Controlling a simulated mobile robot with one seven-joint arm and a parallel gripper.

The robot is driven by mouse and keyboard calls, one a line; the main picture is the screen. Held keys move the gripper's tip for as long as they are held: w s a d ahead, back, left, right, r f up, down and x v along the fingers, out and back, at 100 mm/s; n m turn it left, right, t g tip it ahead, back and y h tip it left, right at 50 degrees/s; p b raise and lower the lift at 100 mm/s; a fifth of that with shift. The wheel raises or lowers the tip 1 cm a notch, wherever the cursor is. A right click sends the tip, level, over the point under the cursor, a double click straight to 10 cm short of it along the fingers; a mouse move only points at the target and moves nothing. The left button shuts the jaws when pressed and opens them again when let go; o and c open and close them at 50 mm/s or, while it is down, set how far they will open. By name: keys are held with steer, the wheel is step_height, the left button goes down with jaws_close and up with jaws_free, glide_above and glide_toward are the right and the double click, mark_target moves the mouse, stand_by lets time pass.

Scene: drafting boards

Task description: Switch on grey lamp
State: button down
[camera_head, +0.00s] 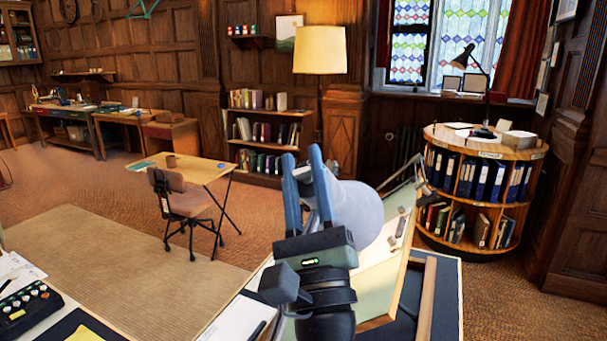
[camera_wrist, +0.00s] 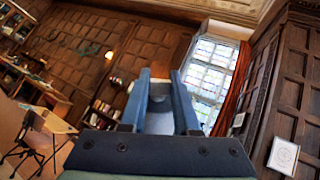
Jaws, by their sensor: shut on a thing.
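The grey lamp (camera_head: 362,212) has a smooth, pale blue-grey, bell-shaped shade, tilted over the drafting board (camera_head: 378,290) in the head view. My gripper (camera_head: 303,160) is at the shade's left side, its blue fingers pointing up and away. The fingers are shut on a part of the lamp near the narrow end of the shade. In the wrist view, a grey piece of the lamp (camera_wrist: 160,118) shows between the fingers of my gripper (camera_wrist: 160,76). The fingers and wrist hide part of the lamp. I see no switch clearly, and cannot tell whether the bulb is lit.
Small items lie on the tilted board. A round bookcase (camera_head: 482,150) with a black desk lamp (camera_head: 474,62) stands at the right. A small table (camera_head: 190,170) and chair (camera_head: 180,203) stand left, beyond open floor. A floor lamp (camera_head: 320,52) stands behind.

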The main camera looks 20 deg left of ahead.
steer(key=c, duration=0.6)
jaws_free()
steer(key=shift+c, duration=0.2)
steer(key=shift+s+d+f, duration=0.15)
steer(key=shift+s+f, duration=0.1)
steer(key=shift+f, duration=0.1)
steer(key=b+v, duration=0.6)
steer(key=v, duration=0.6)
steer(key=shift+r, duration=0.15)
